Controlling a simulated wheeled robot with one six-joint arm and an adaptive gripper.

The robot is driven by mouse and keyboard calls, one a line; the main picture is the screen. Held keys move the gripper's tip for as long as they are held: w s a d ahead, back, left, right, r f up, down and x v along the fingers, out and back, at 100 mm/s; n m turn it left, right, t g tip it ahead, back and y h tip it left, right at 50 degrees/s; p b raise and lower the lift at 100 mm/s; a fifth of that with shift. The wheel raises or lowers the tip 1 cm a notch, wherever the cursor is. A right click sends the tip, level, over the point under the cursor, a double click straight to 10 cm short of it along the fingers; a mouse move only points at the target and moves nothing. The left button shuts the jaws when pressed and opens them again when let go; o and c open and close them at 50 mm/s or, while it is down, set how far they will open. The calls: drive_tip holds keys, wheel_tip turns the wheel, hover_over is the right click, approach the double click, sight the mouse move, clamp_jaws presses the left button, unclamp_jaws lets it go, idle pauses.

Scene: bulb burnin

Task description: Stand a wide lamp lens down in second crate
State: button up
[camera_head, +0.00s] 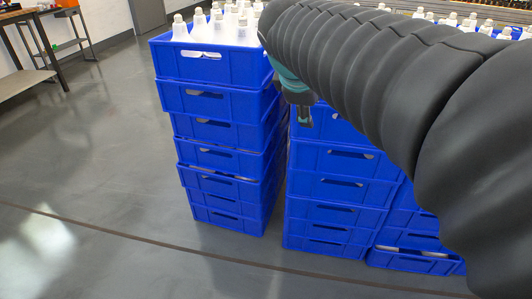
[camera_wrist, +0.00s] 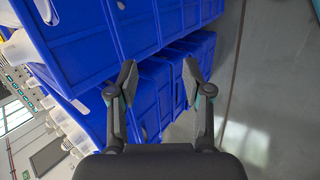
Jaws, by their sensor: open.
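White lamps (camera_head: 180,31) stand cap up, wide end down, in the top blue crate (camera_head: 178,62) of the left stack. More white lamps (camera_head: 505,33) show beyond my arm at the upper right. The middle stack's front (camera_head: 336,190) is in view, but my arm hides its top and any contents. My gripper (camera_head: 304,115) points down in front of the stacks, below the left stack's rim. In the wrist view its two fingers (camera_wrist: 160,85) are spread, with nothing between them. Pale lamps (camera_wrist: 20,50) also show at that view's left edge.
A lower blue crate stack (camera_head: 415,262) stands at the right, partly behind my arm. A workbench (camera_head: 35,80) stands at the far left. The grey floor (camera_head: 100,150) left of and in front of the stacks is clear. A dark line crosses the floor.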

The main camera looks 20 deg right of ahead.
drive_tip(key=s+a+f+m+y, duration=0.5)
drive_tip(key=s+a+f+m, duration=0.5)
drive_tip(key=s+f, duration=0.3)
drive_tip(key=shift+s+a+f, duration=0.2)
drive_tip(key=shift+a+f, duration=0.3)
drive_tip(key=shift+a, duration=0.1)
